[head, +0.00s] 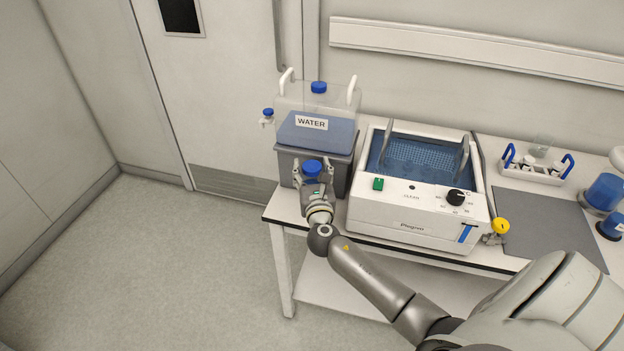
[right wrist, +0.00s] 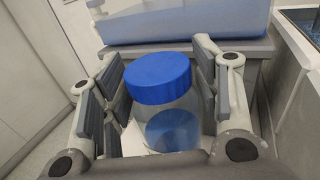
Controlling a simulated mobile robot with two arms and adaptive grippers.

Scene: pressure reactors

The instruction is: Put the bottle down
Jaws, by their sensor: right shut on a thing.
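The bottle (right wrist: 175,118) is clear with a blue screw cap and some blue showing inside its lower part. It looks upright in the right wrist view. In the head view its blue cap (head: 312,168) shows in front of the grey stand under the water tank, near the table's left end. My right gripper (head: 314,180) is shut on the bottle, with finger pads on both sides of it; the gripper also shows in the right wrist view (right wrist: 162,95). The bottle's base is hidden, so I cannot tell whether it touches the table. My left gripper is not in view.
The water tank (head: 290,100) stands on a grey stand (head: 340,170) just behind the bottle. A white ultrasonic bath (head: 400,215) is close on the right. The white table (head: 283,212) has little bare top at its left end. A grey mat (head: 550,235) lies farther right.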

